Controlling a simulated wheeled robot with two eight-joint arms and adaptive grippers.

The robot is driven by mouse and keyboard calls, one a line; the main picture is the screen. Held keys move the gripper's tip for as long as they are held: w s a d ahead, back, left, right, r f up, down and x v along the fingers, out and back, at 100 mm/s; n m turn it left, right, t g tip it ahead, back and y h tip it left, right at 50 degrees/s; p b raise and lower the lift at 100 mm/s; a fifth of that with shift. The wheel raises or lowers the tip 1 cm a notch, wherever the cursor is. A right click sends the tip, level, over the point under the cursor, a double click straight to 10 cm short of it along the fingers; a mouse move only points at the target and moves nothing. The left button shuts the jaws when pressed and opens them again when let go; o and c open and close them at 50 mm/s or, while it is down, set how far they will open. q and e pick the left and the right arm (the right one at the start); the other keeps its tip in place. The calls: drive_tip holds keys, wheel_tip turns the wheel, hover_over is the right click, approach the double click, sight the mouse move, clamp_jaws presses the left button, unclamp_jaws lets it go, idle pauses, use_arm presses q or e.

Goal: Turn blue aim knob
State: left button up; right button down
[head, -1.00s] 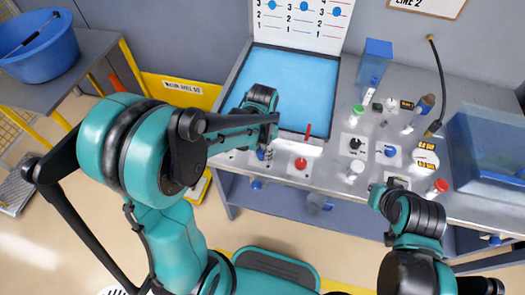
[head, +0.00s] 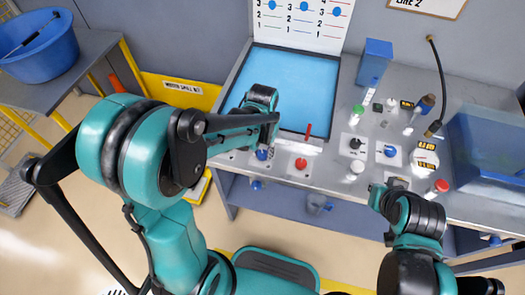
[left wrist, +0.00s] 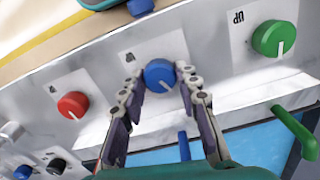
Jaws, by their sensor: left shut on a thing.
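The blue aim knob (left wrist: 161,74) is a round knob with a pale pointer line on a white plate, on a metal panel. In the left wrist view my left gripper (left wrist: 160,79) has a fingertip on either side of it and is shut on it. In the head view a blue knob (head: 262,154) shows on the bench front just below my left forearm, which hides most of the left gripper. My right gripper (head: 376,194) is over the bench front at the right; its fingers are too small to read.
A red knob (left wrist: 73,104) and a green knob (left wrist: 274,38) flank the blue one in the wrist view. A blue lever (left wrist: 184,146) and a green lever (left wrist: 295,132) stick out nearby. A blue tray (head: 300,85) lies behind; bottles and a clear blue tank (head: 490,150) stand right.

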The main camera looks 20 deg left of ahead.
sight(262, 153)
use_arm(q)
drive_tip(key=shift+n, duration=1.1)
drive_tip(key=o, duration=1.2)
drive_tip(key=shift+c, duration=0.2)
wheel_tip(262, 153, up, 12)
